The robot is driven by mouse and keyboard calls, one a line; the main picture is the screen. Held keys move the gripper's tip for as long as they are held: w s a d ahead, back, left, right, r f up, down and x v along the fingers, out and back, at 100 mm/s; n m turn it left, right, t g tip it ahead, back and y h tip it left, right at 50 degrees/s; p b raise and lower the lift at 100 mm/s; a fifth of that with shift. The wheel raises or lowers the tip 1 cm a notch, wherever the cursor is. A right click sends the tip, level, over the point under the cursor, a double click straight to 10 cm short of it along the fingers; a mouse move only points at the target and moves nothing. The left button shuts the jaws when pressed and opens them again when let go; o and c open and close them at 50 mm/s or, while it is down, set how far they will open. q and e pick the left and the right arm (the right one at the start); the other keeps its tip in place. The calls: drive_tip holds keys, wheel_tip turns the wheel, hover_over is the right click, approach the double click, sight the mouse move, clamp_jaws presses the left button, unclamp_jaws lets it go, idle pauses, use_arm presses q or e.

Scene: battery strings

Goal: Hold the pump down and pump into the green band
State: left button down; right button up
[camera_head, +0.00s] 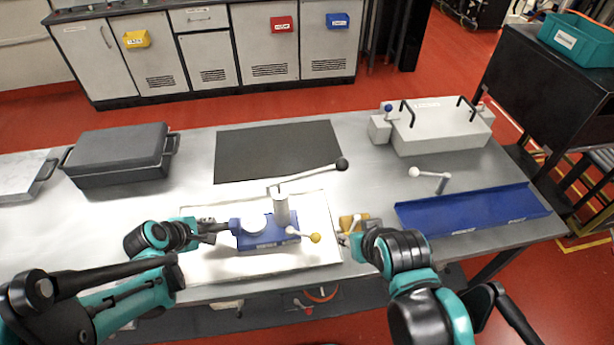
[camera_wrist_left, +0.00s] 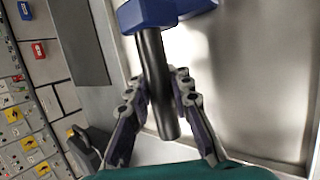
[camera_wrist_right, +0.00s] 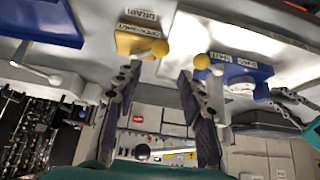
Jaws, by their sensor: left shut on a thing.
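The blue pump (camera_head: 265,236) sits on a pale plate on the bench in the head view, with an upright grey cylinder (camera_head: 281,210) and a long lever ending in a black knob (camera_head: 342,164). A yellow ball (camera_head: 315,238) is at its right side. My left gripper (camera_head: 213,229) is shut on the pump's black handle (camera_wrist_left: 153,70), which sticks out to the left. My right gripper (camera_wrist_right: 157,75) is open and empty, beside the yellow drain block (camera_wrist_right: 138,38). A white round dial (camera_wrist_right: 241,87) shows on the pump; no green band can be made out.
A blue tray (camera_head: 470,211) and a white-knobbed lever (camera_head: 430,175) are to the right. A grey box with handles (camera_head: 440,132) stands at the back right, a dark case (camera_head: 118,160) at the left. A dark mat (camera_head: 278,150) lies clear behind the pump.

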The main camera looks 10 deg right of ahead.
drive_tip(key=shift+o, duration=0.4)
drive_tip(key=shift+o, duration=0.6)
wheel_tip(320, 180, up, 17)
drive_tip(key=m+g, duration=0.7)
drive_tip(key=m, duration=0.9)
hover_over(342, 159)
drive_tip(key=s, duration=0.1)
drive_tip(key=shift+f, duration=0.1)
drive_tip(key=shift+w+r+m, duration=0.3)
drive_tip(key=shift+w+m, duration=0.1)
drive_tip(key=shift+m, duration=0.4)
drive_tip(key=shift+f, duration=0.4)
wheel_tip(342, 159, down, 8)
drive_tip(key=shift+f, duration=0.1)
